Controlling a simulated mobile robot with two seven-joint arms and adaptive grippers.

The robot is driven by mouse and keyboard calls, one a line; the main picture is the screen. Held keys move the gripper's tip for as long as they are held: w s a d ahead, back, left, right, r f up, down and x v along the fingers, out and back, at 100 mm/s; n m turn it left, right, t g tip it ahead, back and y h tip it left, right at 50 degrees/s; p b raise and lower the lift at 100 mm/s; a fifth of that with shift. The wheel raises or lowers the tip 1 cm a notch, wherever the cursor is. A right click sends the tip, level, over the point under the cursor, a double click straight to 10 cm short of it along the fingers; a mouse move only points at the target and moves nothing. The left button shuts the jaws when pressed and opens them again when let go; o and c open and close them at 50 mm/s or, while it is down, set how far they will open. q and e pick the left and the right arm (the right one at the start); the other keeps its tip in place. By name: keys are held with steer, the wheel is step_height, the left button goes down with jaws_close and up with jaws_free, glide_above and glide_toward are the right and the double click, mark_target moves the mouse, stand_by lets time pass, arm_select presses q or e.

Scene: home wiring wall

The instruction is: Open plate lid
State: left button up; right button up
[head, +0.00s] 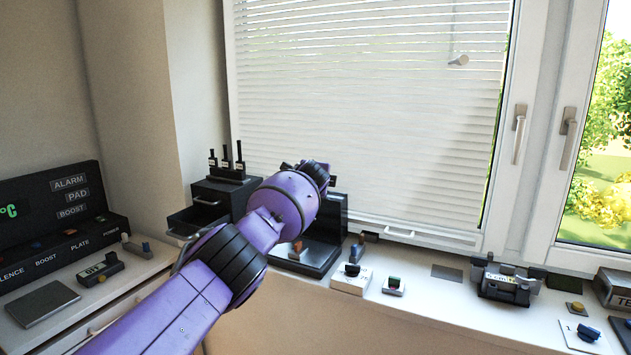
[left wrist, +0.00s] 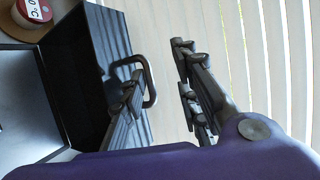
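The plate device stands on the sill, with a flat dark base (head: 293,265) and a black lid (head: 330,222) that stands up from the back of the base. My left arm hides part of both. In the left wrist view the lid (left wrist: 88,70) is a dark glossy panel at an angle to the grey plate surface (left wrist: 25,110), with a curved handle (left wrist: 151,82) on it. In the head view my left gripper (head: 320,173) is at the lid's top. My right gripper is not in view.
Small switches (head: 352,277) and a clamp-like device (head: 503,281) sit along the sill to the right. The window blind (head: 370,110) is close behind. A round red gauge (left wrist: 38,10) shows at the wrist view's corner.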

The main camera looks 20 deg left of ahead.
arm_select(q)
steer(key=shift+s+d+f, duration=0.15)
steer(key=shift+f, duration=0.05)
stand_by(0.5)
steer(key=v, duration=1.2)
steer(key=shift+r, duration=0.15)
